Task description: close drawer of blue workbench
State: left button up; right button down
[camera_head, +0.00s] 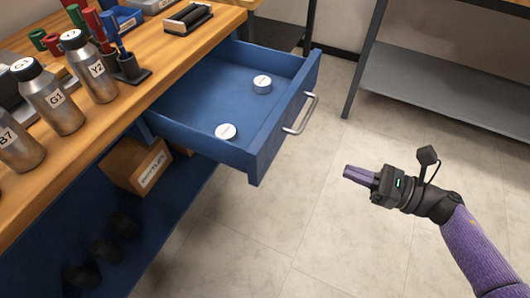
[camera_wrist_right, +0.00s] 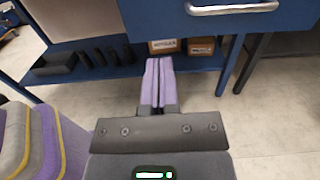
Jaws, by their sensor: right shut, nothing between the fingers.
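The blue workbench (camera_head: 205,33) has a wooden top and stands at the left in the head view. Its blue drawer (camera_head: 268,137) is pulled out and holds two small round white-topped items (camera_head: 226,132). The drawer's silver handle (camera_head: 301,114) is on its front face, and it also shows at the top of the right wrist view (camera_wrist_right: 232,8). My right gripper (camera_head: 348,172) is shut and empty, apart from the drawer front, to the right of and below the handle in the head view. It points toward the bench. My left gripper is not in view.
Metal bottles (camera_head: 60,105) and colored tools stand on the bench top. Cardboard boxes (camera_head: 137,164) and dark items sit on the lower shelf. A grey rack (camera_head: 430,85) stands at the back right. The floor (camera_head: 270,240) around my right gripper is clear.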

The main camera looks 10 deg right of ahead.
aim_at(273, 147)
jog(key=x, duration=0.4)
jog(key=f+b+x, duration=0.1)
jog(key=x, duration=0.4)
jog(key=b+x, duration=0.1)
jog(key=x, duration=0.3)
jog(key=shift+w+a+f, duration=0.2)
jog(key=shift+w+a, duration=0.25)
jog(key=shift+a, duration=0.15)
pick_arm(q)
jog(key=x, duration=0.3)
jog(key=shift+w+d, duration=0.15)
